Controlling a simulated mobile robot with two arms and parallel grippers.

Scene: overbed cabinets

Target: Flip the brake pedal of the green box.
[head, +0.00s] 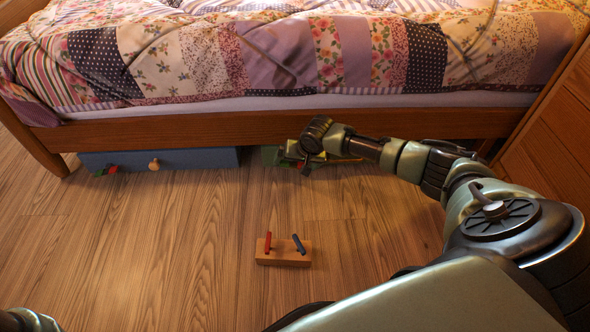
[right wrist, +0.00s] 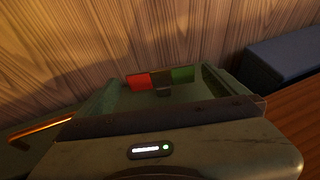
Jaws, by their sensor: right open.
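The green box (head: 269,154) is under the bed, mostly hidden by the bed rail and my right gripper. Its brake pedal shows in the right wrist view as a red pad (right wrist: 140,82) and a green pad (right wrist: 183,75) with a dark piece between them. My right gripper (head: 291,160) is open at the front of the box. In the right wrist view the pedal appears between its two spread fingers; I cannot tell whether they touch it. Only a piece of my left arm shows at the bottom left of the head view.
A blue box (head: 190,158) with a round wooden knob and its own red and green pedal is under the bed to the left. A wooden block (head: 284,258) with a red and a dark blue peg lies on the floor. The bed rail (head: 220,130) is low above. The left floor is clear.

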